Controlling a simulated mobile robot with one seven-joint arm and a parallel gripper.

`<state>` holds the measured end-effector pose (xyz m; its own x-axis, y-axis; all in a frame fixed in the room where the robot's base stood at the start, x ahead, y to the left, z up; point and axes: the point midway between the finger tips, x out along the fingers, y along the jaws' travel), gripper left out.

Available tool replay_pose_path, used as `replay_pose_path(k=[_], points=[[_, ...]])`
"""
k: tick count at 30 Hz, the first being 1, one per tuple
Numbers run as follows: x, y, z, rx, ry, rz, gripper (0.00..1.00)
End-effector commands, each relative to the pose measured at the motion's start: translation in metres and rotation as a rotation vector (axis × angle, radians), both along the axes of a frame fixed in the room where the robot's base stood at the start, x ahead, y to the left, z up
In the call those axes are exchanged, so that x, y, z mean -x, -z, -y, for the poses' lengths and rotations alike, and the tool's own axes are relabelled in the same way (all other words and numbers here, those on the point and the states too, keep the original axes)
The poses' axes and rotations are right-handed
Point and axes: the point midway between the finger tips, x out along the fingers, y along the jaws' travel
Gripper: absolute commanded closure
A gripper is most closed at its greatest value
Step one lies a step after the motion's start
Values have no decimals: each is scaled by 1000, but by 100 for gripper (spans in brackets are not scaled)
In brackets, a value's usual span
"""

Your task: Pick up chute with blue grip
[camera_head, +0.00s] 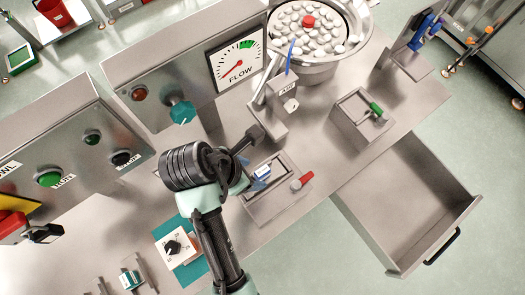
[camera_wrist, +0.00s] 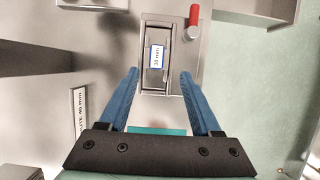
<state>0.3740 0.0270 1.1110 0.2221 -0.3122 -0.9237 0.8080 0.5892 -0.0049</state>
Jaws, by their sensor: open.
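A grey metal chute piece (camera_wrist: 157,72) with a blue-edged "35 mm" label sits in a fixture (camera_wrist: 186,65) with a red handle, in the wrist view. In the head view the same fixture (camera_head: 272,206) is right of my gripper (camera_head: 252,176), with a blue and white patch (camera_head: 262,172) on the piece. I cannot tell whether that patch is the blue grip. My gripper (camera_wrist: 159,100) is open, its blue fingers empty and spread either side of the space before the fixture, apart from the piece.
A red-knobbed handle (camera_head: 301,181) stands up beside the fixture. A bowl of white caps (camera_head: 318,45), a fixture with a green handle (camera_head: 350,120) and an open drawer (camera_head: 410,215) lie to the right. Panels (camera_head: 60,150) with buttons and a gauge border the left and back.

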Motion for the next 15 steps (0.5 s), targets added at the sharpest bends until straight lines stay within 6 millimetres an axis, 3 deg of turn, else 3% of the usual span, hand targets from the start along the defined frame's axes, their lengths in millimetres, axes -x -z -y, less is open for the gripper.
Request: replay_pose_path(k=[15], points=[[-17, 44, 18, -2, 4, 1, 35]])
